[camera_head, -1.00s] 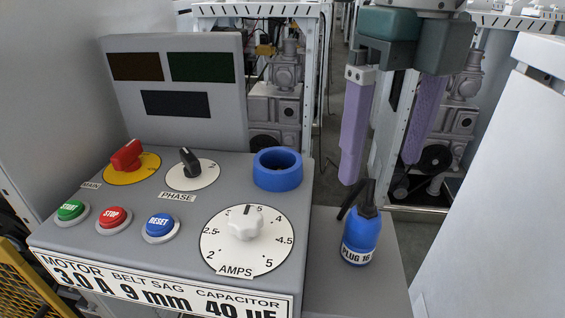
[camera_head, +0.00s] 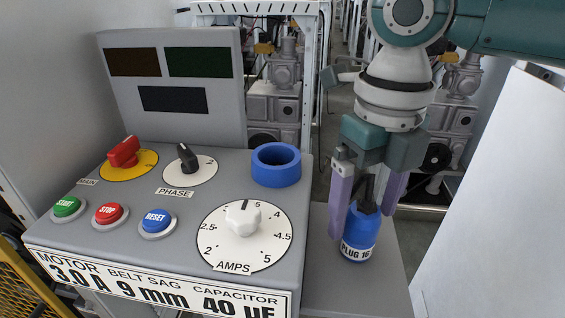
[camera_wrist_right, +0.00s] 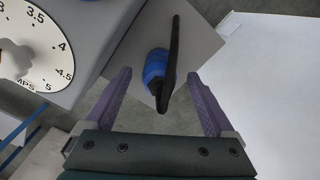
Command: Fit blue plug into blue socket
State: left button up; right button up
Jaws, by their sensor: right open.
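The blue plug (camera_head: 359,240), labelled "PLUG 16", stands upright on a grey side shelf, with a black cable at its top. It also shows in the right wrist view (camera_wrist_right: 155,68). The blue socket (camera_head: 276,165) is a ring on the grey panel, left of and behind the plug; its opening looks empty. My right gripper (camera_head: 364,225) is open above the plug, its purple fingers coming down on either side of the plug's top. In the right wrist view the plug and its cable lie between and ahead of the fingertips (camera_wrist_right: 166,80). My left gripper is not in view.
The control panel (camera_head: 190,215) carries a red switch (camera_head: 123,152), a black switch, several push buttons and a white AMPS dial (camera_head: 243,219). The grey shelf (camera_head: 330,285) is bare around the plug. A white cabinet surface (camera_head: 490,200) stands at the right.

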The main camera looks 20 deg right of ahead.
grip_shut()
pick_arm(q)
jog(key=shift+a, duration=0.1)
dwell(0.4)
pick_arm(e)
jog(key=shift+r, duration=0.15)
